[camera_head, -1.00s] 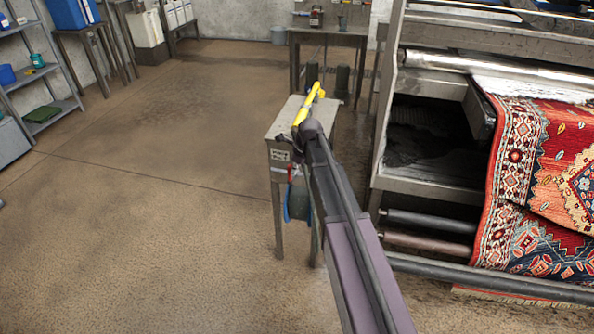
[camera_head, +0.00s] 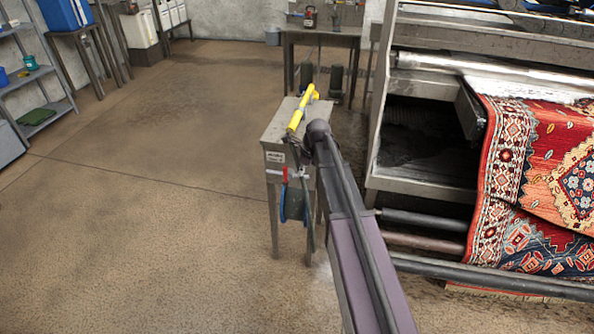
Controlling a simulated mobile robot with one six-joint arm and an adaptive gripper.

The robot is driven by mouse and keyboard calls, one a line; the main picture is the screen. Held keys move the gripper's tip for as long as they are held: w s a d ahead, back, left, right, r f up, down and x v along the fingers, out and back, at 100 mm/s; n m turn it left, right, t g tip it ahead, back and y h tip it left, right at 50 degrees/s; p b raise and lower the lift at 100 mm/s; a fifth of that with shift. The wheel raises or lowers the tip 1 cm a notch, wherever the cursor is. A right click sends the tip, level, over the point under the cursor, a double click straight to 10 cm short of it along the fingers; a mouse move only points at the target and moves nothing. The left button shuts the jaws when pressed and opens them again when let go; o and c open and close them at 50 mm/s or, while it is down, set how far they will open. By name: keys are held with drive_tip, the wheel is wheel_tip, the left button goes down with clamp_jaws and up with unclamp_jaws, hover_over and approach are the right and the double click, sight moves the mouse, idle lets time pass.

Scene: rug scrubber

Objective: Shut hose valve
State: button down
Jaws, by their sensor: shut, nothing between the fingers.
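The red valve handle (camera_head: 285,174) stands roughly upright on the front of a small metal stand (camera_head: 283,130), under its white label. A blue hose reel (camera_head: 293,204) hangs below it, with a dark hose beside it. My arm reaches in from the bottom, and its dark wrist is at the stand's right edge. My gripper (camera_head: 300,156) is small and dark there, just above and right of the red handle. It is shut and empty. Whether it touches the handle or the stand cannot be told, and the arm hides the stand's right side.
A yellow tool (camera_head: 303,108) lies on top of the stand. The rug machine (camera_head: 420,184) with its rollers and a red patterned rug (camera_head: 545,170) stands close on the right. A workbench (camera_head: 323,38) is behind. The floor to the left is open, with a shelf (camera_head: 35,90) beyond.

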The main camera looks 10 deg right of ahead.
drive_tip(key=p+v, duration=0.7)
drive_tip(key=v, duration=0.1)
idle(0.4)
drive_tip(key=shift+a+r, duration=0.1)
drive_tip(key=shift+r, duration=0.1)
drive_tip(key=p+v, duration=0.8)
drive_tip(key=shift+s+r+p, duration=0.15)
drive_tip(key=shift+r+p, duration=0.2)
drive_tip(key=shift+p, duration=0.05)
idle(0.6)
